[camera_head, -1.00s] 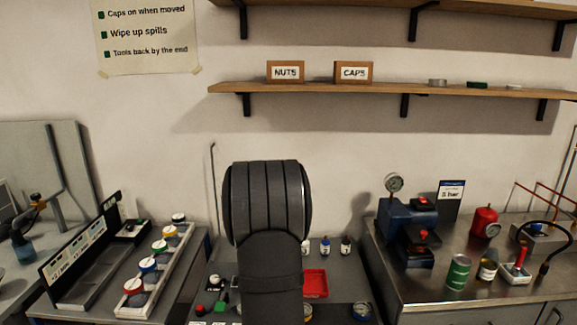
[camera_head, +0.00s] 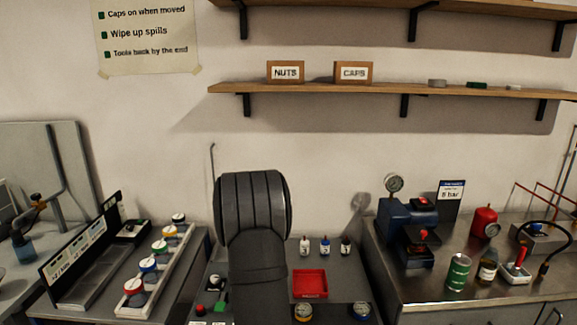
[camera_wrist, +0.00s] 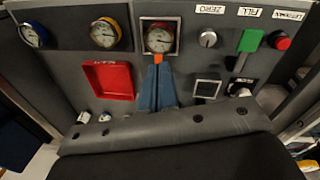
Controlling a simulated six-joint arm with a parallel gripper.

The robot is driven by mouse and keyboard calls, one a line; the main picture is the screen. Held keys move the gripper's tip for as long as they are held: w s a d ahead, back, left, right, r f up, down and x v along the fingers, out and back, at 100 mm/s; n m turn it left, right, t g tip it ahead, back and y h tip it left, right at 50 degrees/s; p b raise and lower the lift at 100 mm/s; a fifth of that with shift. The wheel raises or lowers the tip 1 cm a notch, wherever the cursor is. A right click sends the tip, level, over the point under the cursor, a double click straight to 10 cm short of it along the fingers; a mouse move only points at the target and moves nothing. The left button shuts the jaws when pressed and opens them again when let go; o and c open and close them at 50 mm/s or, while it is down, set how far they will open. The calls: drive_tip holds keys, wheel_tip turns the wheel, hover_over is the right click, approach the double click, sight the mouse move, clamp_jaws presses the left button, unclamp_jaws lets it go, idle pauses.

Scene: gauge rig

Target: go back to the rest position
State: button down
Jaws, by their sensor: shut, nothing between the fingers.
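My gripper (camera_wrist: 157,66) shows in the wrist view as two blue-grey fingers side by side, shut and empty, with an orange patch at the tips. The tips appear just below a round gauge (camera_wrist: 160,37) in a square mount; I cannot tell how far apart they are. In the head view my own arm hides the gripper. Two loose gauges, one yellow-rimmed (camera_wrist: 106,33) and one blue-rimmed (camera_wrist: 33,34), lie to the left in the wrist view. No marker of a rest position shows.
A red tray (camera_head: 310,284) lies on the middle bench, with small bottles (camera_head: 325,246) behind it. A green lever (camera_wrist: 249,41) and a red button (camera_wrist: 282,40) are on the panel. A blue press (camera_head: 408,228) stands right; a rack of coloured-lid jars (camera_head: 150,266) stands left.

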drive_tip(key=a+f+n+t+h, duration=0.15)
drive_tip(key=a+n+t, duration=0.65)
drive_tip(key=a+n, duration=1.2)
drive_tip(key=shift+m+h, duration=0.3)
drive_tip(key=shift+h, duration=0.05)
drive_tip(key=shift+s+a+f, duration=0.1)
drive_tip(key=shift+a+f, duration=0.15)
drive_tip(key=shift+f, duration=0.55)
drive_tip(key=shift+a+f, duration=0.25)
drive_tip(key=shift+f, duration=0.55)
drive_tip(key=shift+s+a+f, duration=0.1)
drive_tip(key=shift+a+f, duration=0.15)
drive_tip(key=shift+f, duration=0.55)
